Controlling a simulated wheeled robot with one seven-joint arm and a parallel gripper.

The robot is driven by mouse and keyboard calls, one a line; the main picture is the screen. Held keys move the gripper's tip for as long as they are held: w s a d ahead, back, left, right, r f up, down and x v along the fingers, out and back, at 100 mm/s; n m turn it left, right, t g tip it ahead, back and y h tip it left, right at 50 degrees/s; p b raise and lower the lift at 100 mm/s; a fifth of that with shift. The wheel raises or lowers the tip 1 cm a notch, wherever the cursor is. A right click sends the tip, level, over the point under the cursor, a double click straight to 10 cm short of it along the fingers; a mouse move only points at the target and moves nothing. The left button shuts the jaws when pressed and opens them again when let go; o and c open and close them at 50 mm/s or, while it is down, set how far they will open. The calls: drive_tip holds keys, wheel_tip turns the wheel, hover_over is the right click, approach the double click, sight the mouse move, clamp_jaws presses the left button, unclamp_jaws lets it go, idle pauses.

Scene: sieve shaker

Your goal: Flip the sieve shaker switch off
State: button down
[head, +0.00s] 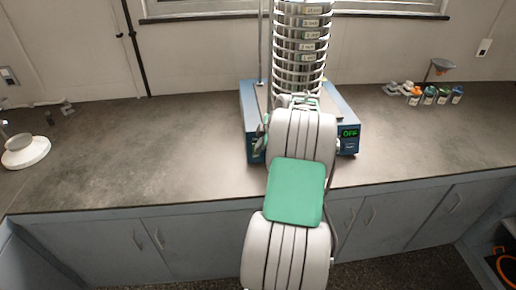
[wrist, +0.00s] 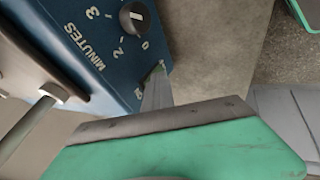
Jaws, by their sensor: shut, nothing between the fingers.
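The sieve shaker is a blue base (head: 250,108) with a tall stack of metal sieves (head: 300,50), standing on the counter in the head view. Its display (head: 349,133) at the right front reads OFF in green. My arm covers the middle of its front, and the gripper's fingertips are hidden there. In the wrist view the blue panel (wrist: 75,45) shows a black timer knob (wrist: 134,17) beside the word MINUTES. My gripper (wrist: 157,82) is shut and empty, its tips at the panel's lower right edge, below the knob. The switch itself cannot be made out; the fingers may cover it.
A metal rod (wrist: 30,125) and bracket lie left of my fingers in the wrist view. Several small colored jars (head: 428,96) and a funnel stand (head: 441,68) are at the back right. A white round-based item (head: 26,152) stands far left. The counter between is clear.

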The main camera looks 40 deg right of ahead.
drive_tip(key=shift+r, duration=0.5)
drive_tip(key=s+a+r+b, duration=0.1)
drive_tip(key=s+a+r, duration=0.1)
drive_tip(key=s+r, duration=0.6)
wheel_tip(320, 180, up, 2)
drive_tip(key=shift+s+a+r+b, duration=0.15)
drive_tip(key=shift+a+b, duration=0.1)
drive_tip(key=shift+b, duration=0.05)
